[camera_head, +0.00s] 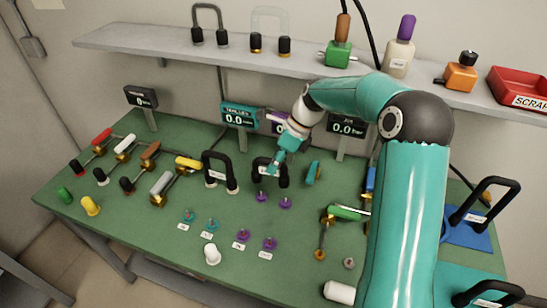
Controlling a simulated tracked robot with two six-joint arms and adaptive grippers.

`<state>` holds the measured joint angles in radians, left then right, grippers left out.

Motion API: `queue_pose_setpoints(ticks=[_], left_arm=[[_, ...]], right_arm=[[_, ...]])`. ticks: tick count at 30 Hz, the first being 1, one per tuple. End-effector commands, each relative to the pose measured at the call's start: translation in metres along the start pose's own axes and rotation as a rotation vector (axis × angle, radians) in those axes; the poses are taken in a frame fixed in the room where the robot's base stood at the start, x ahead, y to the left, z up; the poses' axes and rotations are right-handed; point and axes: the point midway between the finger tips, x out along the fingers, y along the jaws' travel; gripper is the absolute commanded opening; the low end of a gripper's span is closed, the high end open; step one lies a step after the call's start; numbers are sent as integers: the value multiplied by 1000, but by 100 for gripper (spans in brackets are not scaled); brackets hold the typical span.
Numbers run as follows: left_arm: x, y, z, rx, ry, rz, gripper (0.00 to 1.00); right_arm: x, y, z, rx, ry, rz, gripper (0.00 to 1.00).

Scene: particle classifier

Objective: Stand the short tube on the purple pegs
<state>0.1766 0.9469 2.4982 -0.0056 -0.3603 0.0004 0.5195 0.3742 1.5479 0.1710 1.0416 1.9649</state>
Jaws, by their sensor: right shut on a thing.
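The short tube (284,178) is a black U-shaped loop with a small white label. It shows in the head view near the middle of the green bench, partly hidden by my right gripper (273,168). That gripper is shut on the tube from above. I cannot tell whether the tube's ends touch the bench. Two purple pegs (242,235) (269,243) stand toward the bench front with white labels before them. Another purple pair (262,196) (285,202) is just in front of the held tube. My left gripper is not in view.
A taller black U-tube (219,172) stands left of the held one. Two teal pegs (188,215) (211,224) and a white knob (212,254) are at the front. Digital displays (239,117) stand behind. A red scrap tray (520,90) sits on the shelf.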

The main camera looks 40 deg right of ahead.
Motion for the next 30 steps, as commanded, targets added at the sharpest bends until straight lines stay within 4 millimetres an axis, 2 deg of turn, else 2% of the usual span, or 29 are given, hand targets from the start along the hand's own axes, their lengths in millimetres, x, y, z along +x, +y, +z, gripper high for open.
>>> queue_pose_setpoints(ticks=[3, 9, 20, 30], left_arm=[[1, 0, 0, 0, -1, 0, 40], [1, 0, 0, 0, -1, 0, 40], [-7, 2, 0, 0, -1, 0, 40], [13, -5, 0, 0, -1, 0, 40]], right_arm=[[-8, -5, -8, 74, -16, -31, 0], [-12, -7, -15, 94, -19, -40, 0], [-14, -7, -16, 100, -28, -35, 0], [15, -13, -28, 98, -28, -34, 0]])
